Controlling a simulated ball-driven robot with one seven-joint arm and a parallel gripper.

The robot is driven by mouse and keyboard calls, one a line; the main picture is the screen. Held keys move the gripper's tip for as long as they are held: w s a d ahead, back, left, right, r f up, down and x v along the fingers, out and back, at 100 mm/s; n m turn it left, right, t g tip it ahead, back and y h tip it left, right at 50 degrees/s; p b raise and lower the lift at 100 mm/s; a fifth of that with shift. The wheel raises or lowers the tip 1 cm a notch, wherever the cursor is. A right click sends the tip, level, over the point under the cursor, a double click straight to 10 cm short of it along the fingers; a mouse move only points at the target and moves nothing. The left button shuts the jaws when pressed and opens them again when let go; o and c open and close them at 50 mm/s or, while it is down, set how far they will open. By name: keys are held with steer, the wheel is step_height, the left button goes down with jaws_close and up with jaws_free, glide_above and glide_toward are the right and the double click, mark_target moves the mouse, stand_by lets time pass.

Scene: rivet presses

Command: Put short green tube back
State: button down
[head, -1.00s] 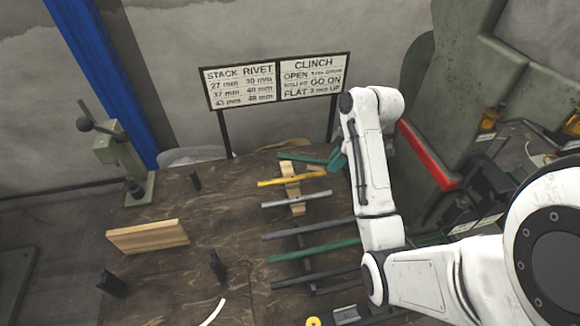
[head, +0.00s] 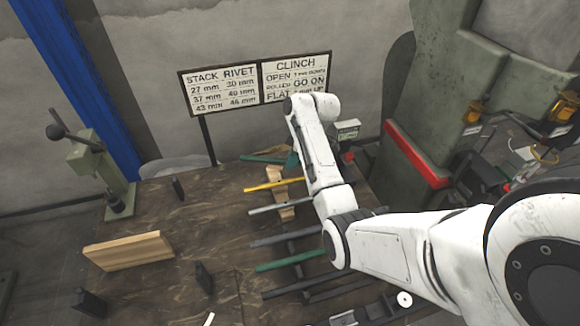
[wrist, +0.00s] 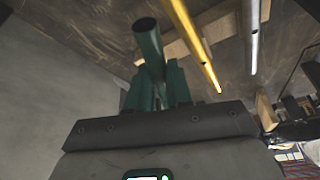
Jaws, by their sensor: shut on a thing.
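The short green tube (head: 262,158) shows at the far end of the row of tubes, beyond the yellow tube (head: 272,186). My gripper (head: 292,160) is shut on it near its right end, partly hidden by my arm. In the wrist view the green tube (wrist: 148,40) sticks out between the dark green fingers (wrist: 155,88). A wooden rest (head: 284,211) lies under the yellow and light grey tubes (head: 276,205). I cannot tell whether the green tube touches this rest.
A longer green tube (head: 290,261) and dark tubes lie nearer on the bench. A wooden board (head: 128,251) and black stops stand at left. The sign (head: 220,89) rises behind the bench. A green machine with a red edge (head: 417,158) stands at right.

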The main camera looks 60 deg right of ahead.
steer(key=shift+w+d+f, duration=0.25)
steer(key=shift+w+f, duration=0.3)
steer(key=shift+f, duration=0.2)
steer(key=shift+f+p, duration=0.5)
steer(key=shift+f, duration=1)
steer(key=shift+f, duration=0.1)
steer(key=c, duration=1)
jaws_free()
steer(key=shift+c, duration=0.2)
steer(key=b+v, duration=0.1)
steer(key=v, duration=1.1)
